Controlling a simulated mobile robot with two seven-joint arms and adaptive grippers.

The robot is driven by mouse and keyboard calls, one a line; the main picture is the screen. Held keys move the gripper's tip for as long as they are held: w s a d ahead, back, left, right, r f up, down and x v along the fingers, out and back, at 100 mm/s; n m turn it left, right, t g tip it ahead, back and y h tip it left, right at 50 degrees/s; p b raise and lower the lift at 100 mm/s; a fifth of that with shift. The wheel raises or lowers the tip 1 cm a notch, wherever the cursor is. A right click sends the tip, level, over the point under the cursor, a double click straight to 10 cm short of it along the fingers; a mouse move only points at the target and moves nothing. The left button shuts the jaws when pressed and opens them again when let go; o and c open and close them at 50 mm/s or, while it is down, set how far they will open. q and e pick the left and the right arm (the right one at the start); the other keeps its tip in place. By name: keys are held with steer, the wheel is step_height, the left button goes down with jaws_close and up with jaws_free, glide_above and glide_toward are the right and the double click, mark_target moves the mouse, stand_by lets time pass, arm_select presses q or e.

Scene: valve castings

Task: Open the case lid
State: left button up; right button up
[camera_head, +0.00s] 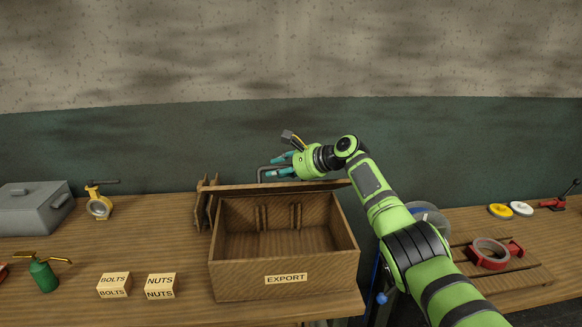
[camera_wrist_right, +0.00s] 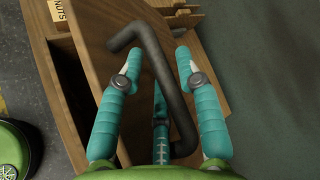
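The wooden case (camera_head: 285,282) marked EXPORT stands on the bench, its inside in view from above. Its lid (camera_head: 270,188) is raised off the opening and shows as a thin strip along the back edge. A dark bent bar handle (camera_head: 262,172) shows just behind that strip. In the right wrist view the handle (camera_wrist_right: 168,85) crosses a wooden panel. My right gripper (camera_head: 283,165) is at the handle with its fingers spread; in the wrist view the gripper (camera_wrist_right: 157,58) has the bar between its fingers. I cannot tell whether they touch it. My left gripper is not in view.
Wooden slats (camera_head: 205,205) stand left of the case. BOLTS (camera_head: 113,285) and NUTS (camera_head: 160,286) blocks, a green oil can (camera_head: 43,275), a brass valve (camera_head: 98,205) and a grey box (camera_head: 35,208) are further left. Red tape (camera_head: 488,253) lies right, beyond my arm.

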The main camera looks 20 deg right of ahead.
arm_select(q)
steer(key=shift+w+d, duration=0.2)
arm_select(e)
steer(key=v, duration=1.2)
steer(key=shift+w, duration=0.1)
